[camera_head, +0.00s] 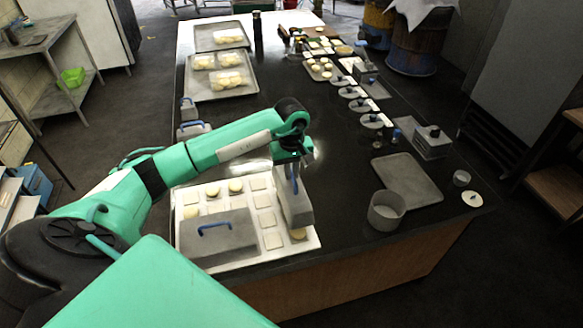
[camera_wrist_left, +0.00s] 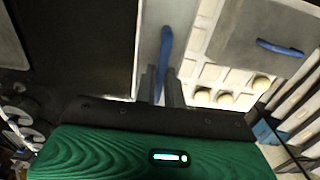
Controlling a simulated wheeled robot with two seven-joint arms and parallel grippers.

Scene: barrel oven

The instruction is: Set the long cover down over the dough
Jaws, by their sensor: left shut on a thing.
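My left gripper (camera_head: 291,168) is shut on the blue handle of the long grey cover (camera_head: 296,205). The cover hangs below the gripper at the right side of the white board (camera_head: 262,255); I cannot tell whether it touches the board. More dough balls (camera_head: 235,186) sit on pale squares at the board's back left. In the left wrist view the jaws (camera_wrist_left: 162,85) grip the blue handle, with the grey cover (camera_wrist_left: 182,15) beyond. My right gripper is out of view.
A wide grey cover with a blue handle (camera_head: 205,242) lies at the board's front left. Smaller blue-handled covers (camera_head: 193,130) stand behind my arm. A grey tray (camera_head: 407,180) and a round tin (camera_head: 386,211) are to the right. Dark table between is clear.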

